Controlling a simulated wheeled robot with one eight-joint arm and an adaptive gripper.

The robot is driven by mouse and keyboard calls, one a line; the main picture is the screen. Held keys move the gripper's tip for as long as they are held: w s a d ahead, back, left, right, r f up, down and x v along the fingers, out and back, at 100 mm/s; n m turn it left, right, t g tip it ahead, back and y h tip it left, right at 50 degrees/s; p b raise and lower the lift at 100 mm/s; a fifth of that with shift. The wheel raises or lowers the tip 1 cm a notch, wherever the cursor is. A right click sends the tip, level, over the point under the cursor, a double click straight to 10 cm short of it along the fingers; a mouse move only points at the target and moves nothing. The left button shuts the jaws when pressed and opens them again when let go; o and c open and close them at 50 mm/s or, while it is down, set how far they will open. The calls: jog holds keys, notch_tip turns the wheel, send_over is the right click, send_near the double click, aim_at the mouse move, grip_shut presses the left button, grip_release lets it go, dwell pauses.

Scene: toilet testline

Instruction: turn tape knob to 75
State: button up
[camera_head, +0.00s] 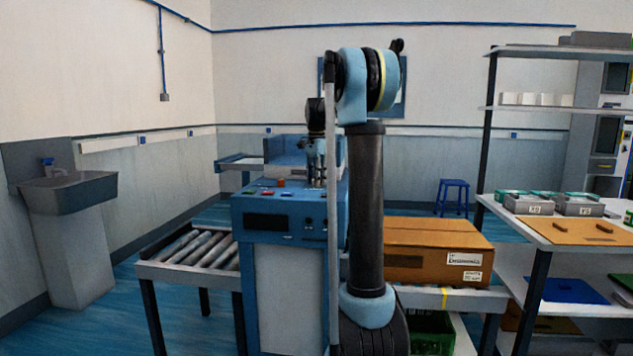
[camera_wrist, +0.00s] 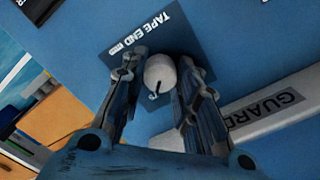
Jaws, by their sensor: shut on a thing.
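The tape knob (camera_wrist: 158,70) is a pale round knob with a dark pointer line. It sits on a dark plate (camera_wrist: 128,52) lettered "TAPE END mm" on the blue machine panel. In the wrist view my gripper (camera_wrist: 162,74) has one finger on each side of the knob and is shut on it. The pointer line shows towards the lower side of the knob in this view. No scale numbers are readable. In the head view my gripper (camera_head: 317,178) is down over the top of the blue machine (camera_head: 262,212), and the knob cannot be made out there.
A pale bar labelled "GUARD" (camera_wrist: 240,120) lies beside the plate in the wrist view. The machine stands between a roller conveyor (camera_head: 190,252) and a cardboard box (camera_head: 430,250). A sink (camera_head: 68,190) is at left. Shelves with boxes (camera_head: 575,204) stand at right.

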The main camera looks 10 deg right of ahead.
jog(key=o, duration=1.1)
jog(key=shift+c, duration=0.2)
jog(key=shift+r, duration=0.1)
notch_tip(320, 180, up, 12)
jog(key=shift+w, duration=0.1)
jog(key=s+f+n, duration=0.2)
jog(key=s+f, duration=0.2)
jog(key=s, duration=0.4)
jog(key=s+f+n+t, duration=0.15)
jog(key=s+f, duration=0.25)
jog(key=s, duration=0.4)
jog(key=s+f+n, duration=0.3)
jog(key=s+f, duration=0.2)
jog(key=s, duration=0.3)
jog(key=s+f+n, duration=0.6)
jog(key=s+f, duration=1.4)
jog(key=f, duration=0.3)
jog(key=shift+s+f+t, duration=0.2)
jog(key=shift+f+t, duration=0.05)
jog(key=shift+t, duration=0.1)
